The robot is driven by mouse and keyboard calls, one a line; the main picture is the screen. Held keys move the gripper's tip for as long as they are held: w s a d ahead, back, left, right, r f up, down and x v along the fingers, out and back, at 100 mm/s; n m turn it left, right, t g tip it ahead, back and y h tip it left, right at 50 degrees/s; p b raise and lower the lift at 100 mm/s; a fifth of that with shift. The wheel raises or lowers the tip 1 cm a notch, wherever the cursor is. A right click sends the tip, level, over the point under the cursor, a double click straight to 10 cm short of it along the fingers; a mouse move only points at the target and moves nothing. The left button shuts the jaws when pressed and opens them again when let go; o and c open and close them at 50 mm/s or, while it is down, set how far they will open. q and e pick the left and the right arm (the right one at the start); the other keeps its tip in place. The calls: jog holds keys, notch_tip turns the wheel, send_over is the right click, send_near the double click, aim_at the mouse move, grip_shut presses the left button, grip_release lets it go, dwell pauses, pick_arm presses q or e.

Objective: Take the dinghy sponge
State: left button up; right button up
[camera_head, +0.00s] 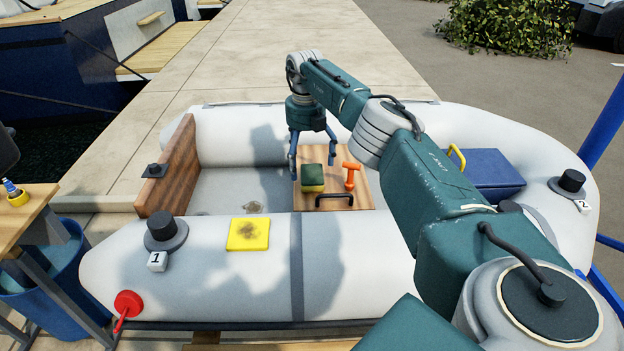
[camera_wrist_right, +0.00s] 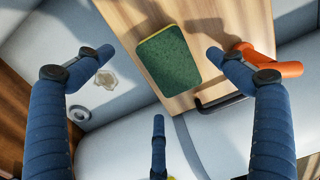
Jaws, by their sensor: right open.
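The dinghy sponge (camera_head: 312,178), green on top and yellow below, lies on the wooden board (camera_head: 358,200) inside the grey inflatable dinghy. It also shows in the right wrist view (camera_wrist_right: 168,59), where its green top faces the camera. My right gripper (camera_head: 312,160) reaches down over the board with its fingers spread around the sponge's far side. In the right wrist view my right gripper (camera_wrist_right: 165,85) is open and empty, with the sponge apart from the fingers. My left gripper is not in view.
An orange-handled tool (camera_head: 351,174) lies close to the right of the sponge, and a black handle (camera_head: 334,200) is in front. A yellow cloth-like square (camera_head: 248,234) lies on the near tube. A blue box (camera_head: 490,172) sits further right. The grey floor (camera_head: 240,190) left of the board is mostly clear.

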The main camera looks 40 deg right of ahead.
jog(key=f, duration=0.4)
jog(key=shift+s, duration=0.2)
jog(key=c, duration=0.8)
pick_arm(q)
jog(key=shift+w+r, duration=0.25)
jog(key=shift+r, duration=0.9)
pick_arm(e)
jog(key=shift+c, duration=0.2)
jog(key=shift+r, duration=0.15)
jog(key=shift+r, duration=0.3)
notch_tip(320, 180, up, 11)
jog(key=p, duration=0.2)
notch_tip(320, 180, up, 7)
jog(key=p, duration=0.2)
send_over(307, 173)
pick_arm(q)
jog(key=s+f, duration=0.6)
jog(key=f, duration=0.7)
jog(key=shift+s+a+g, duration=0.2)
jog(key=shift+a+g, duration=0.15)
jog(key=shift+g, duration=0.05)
pick_arm(e)
jog(key=shift+r, duration=0.55)
jog(key=shift+o, duration=0.6)
